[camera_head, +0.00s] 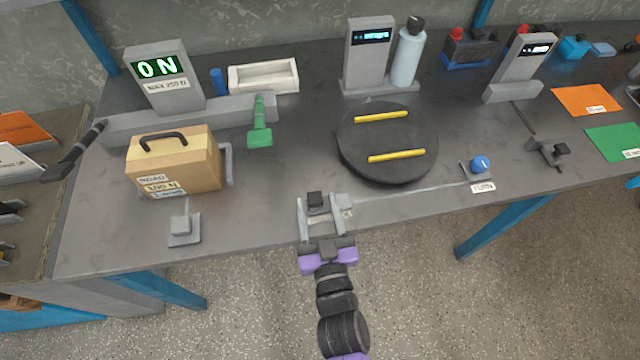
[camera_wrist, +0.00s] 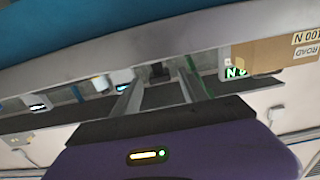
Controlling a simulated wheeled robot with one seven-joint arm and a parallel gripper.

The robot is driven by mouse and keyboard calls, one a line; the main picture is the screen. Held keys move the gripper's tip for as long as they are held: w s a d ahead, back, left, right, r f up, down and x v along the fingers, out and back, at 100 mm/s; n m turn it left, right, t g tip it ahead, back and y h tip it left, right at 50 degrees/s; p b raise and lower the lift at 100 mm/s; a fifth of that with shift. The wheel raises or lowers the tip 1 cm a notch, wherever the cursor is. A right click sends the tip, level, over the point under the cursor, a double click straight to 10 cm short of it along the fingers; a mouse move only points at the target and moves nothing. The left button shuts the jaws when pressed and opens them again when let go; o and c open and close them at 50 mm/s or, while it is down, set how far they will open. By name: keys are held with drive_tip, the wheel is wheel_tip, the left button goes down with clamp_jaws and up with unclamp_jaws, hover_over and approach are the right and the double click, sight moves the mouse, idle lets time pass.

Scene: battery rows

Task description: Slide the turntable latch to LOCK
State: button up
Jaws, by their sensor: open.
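The round dark turntable (camera_head: 388,168) with two yellow strips lies on the bench. A small dark block (camera_head: 315,199), possibly the latch knob, is at the bench's front edge, left of and in front of the turntable. My gripper (camera_head: 321,212) is open, with one finger on each side of this block. Whether they touch it is not clear. The block also shows between my fingers in the wrist view (camera_wrist: 158,70). A grey piece (camera_head: 344,202) is beside the right finger. No LOCK marking is legible, and the latch's position cannot be told.
A blue knob (camera_head: 480,164) with a TURN-like label stands to the right. A dark-knobbed fixture (camera_head: 547,151) is farther right. A tan handled box (camera_head: 175,165), a green lever (camera_head: 260,125) and a small grey post (camera_head: 184,228) are left. A display stand (camera_head: 367,55) and bottle (camera_head: 407,55) stand behind.

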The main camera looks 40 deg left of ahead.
drive_tip(key=shift+x, duration=2.8)
clamp_jaws()
